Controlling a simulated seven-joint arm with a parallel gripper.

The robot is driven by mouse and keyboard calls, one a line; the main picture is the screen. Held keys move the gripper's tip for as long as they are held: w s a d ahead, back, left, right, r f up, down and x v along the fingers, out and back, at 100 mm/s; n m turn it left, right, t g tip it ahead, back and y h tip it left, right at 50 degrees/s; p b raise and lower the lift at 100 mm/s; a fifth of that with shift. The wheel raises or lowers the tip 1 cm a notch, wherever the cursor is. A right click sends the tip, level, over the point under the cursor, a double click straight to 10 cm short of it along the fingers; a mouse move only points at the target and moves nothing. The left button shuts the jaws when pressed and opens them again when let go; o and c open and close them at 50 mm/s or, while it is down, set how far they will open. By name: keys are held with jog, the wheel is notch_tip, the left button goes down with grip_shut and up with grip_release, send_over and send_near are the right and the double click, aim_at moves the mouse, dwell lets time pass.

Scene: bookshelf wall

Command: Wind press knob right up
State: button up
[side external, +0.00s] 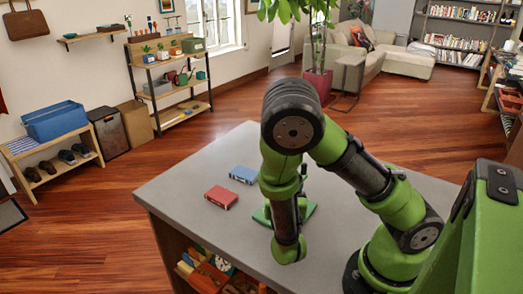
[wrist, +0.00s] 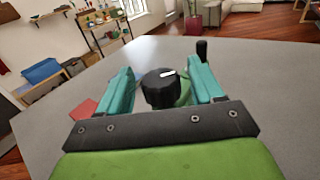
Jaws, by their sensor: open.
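The press knob (wrist: 160,88) is black and round with a white mark on its top, seen in the wrist view. My gripper (wrist: 160,75) is open, with one teal finger on each side of the knob. I cannot tell whether either finger touches it. A bit of green (wrist: 185,92) shows behind the knob, and a short black post (wrist: 201,48) stands beyond the right finger. In the side external view a green flat part (side external: 309,211), probably the press, sits on the table, mostly hidden by my arm; the knob and fingers cannot be made out there.
The table's left and far areas are clear.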

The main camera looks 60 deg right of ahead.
jog(key=v, duration=1.7)
jog(key=shift+d+f, duration=0.1)
jog(key=w+a+m+g+h, duration=0.2)
jog(key=w+m+g+h, duration=0.1)
jog(key=w+m+g, duration=0.45)
jog(key=shift+n+g, duration=0.65)
jog(key=shift+n, duration=0.1)
jog(key=d, duration=0.5)
jog(key=w+d, duration=0.1)
jog(key=d, duration=1)
jog(key=shift+w, duration=0.4)
jog(key=c, duration=1)
jog(key=shift+o, duration=0.2)
jog(key=n+t+y, duration=0.1)
jog(key=n+t, duration=0.1)
jog(key=t, duration=0.1)
jog(key=n+t+y, duration=0.1)
jog(key=n+t, duration=0.1)
jog(key=t, duration=0.2)
jog(key=shift+n, duration=0.4)
